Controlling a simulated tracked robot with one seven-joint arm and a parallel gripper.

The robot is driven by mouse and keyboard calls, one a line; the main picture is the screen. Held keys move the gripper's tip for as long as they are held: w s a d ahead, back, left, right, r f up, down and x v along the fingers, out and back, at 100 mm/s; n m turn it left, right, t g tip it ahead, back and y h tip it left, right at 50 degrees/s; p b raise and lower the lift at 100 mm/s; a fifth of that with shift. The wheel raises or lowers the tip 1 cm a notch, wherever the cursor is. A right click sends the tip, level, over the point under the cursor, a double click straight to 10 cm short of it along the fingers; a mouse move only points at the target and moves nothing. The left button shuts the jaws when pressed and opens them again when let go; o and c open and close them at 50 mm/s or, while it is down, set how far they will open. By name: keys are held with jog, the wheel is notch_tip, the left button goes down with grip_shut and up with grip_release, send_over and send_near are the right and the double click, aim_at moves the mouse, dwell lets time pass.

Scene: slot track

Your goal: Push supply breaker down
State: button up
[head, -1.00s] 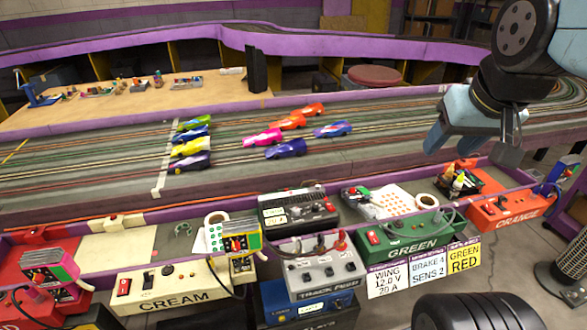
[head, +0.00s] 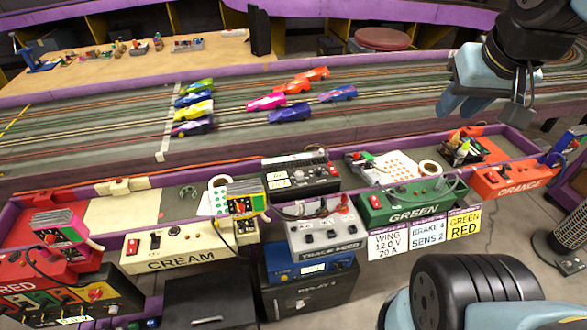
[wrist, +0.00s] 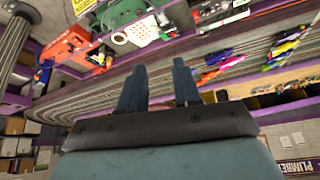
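A black power supply (head: 300,175) with a lit display stands behind the grey TRACK FEED box (head: 325,232), which carries several small knobs and a red post. A blue unit (head: 308,268) is under that box. The breaker itself is too small to tell apart among these switches. My gripper (head: 468,112) is high at the upper right in the head view, over the track edge and well away from these boxes. In the wrist view its two blue fingers (wrist: 159,72) stand apart with nothing between them.
The CREAM panel (head: 185,247) stands left of the boxes, the GREEN panel (head: 410,203) right, the ORANGE panel (head: 505,178) farther right. Slot cars (head: 290,114) sit on the track behind. A purple rail (head: 520,142) edges the bench. A fan (head: 560,238) stands at the right.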

grip_shut()
dwell(1.4)
